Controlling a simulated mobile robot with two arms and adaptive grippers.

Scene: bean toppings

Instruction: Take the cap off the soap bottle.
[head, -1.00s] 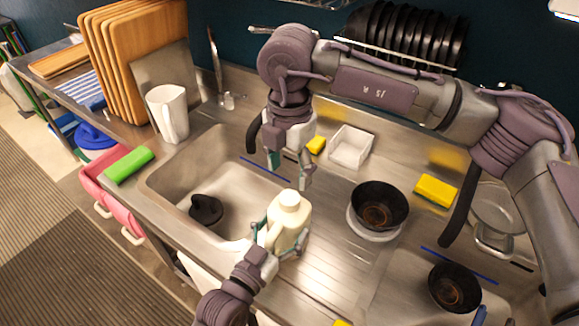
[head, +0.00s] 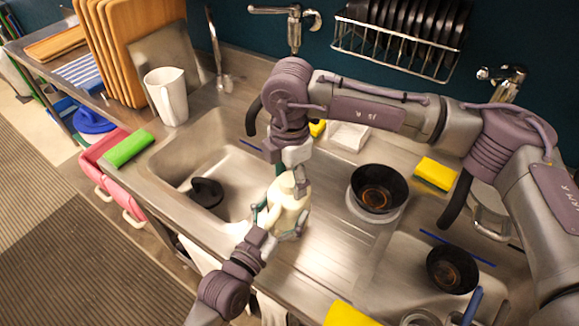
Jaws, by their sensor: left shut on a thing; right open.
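The soap bottle (head: 290,208) is cream-coloured and stands upright on the steel counter beside the left sink. Its cap (head: 287,183) is at the top, partly hidden behind my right gripper. My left gripper (head: 268,217) is shut on the bottle's body from the lower left. My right gripper (head: 289,178) points down from above, open, with its fingers on either side of the cap. I cannot tell whether the fingers touch the cap.
The left sink (head: 190,165) holds a dark stopper-like object (head: 206,191). A black bowl (head: 378,188) stands on white plates to the right. A dish rack (head: 395,50) hangs behind.

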